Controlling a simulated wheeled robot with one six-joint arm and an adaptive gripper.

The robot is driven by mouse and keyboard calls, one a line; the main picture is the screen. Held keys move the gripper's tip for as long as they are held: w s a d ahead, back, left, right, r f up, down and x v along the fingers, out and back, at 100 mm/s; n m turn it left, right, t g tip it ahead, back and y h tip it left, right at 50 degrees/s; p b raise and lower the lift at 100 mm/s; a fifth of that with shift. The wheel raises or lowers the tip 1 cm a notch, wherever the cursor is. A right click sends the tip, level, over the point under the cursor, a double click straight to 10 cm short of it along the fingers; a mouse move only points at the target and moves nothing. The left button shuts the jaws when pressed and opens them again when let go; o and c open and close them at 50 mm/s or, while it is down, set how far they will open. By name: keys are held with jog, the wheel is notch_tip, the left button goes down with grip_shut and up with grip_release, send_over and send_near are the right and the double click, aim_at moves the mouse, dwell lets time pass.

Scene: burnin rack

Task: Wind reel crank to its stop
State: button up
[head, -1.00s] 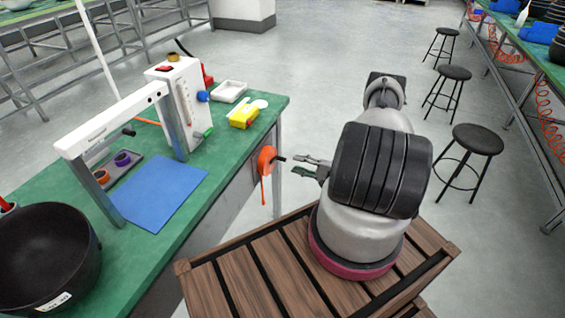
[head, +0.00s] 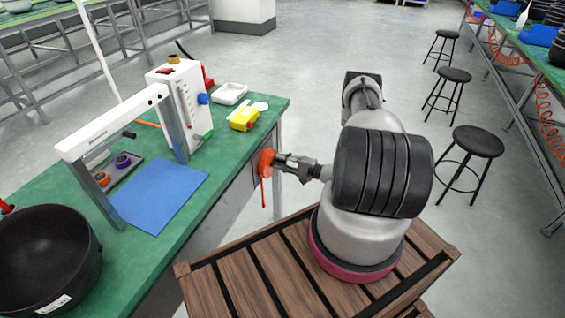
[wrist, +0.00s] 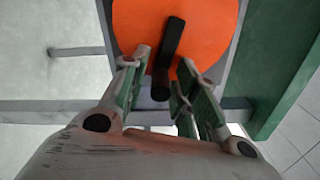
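The orange reel (head: 266,162) is mounted on the side of the green bench, with an orange cord hanging below it. In the wrist view the reel (wrist: 210,25) fills the top middle, and its black crank (wrist: 167,55) points down toward the camera. My gripper (head: 281,162) is at the reel's face. In the wrist view my gripper (wrist: 165,70) has its two fingers apart, one on each side of the crank handle. Gaps show between the handle and both fingers. In the head view the crank is hidden by my gripper.
The green bench (head: 225,175) holds a blue mat (head: 160,193), a white frame with a control box (head: 180,95), a black pot (head: 45,255), a yellow item (head: 243,117) and a white tray (head: 230,93). Black stools (head: 478,142) stand at right; the floor between is clear.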

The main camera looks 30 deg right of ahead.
grip_shut()
jog(key=shift+f, duration=0.1)
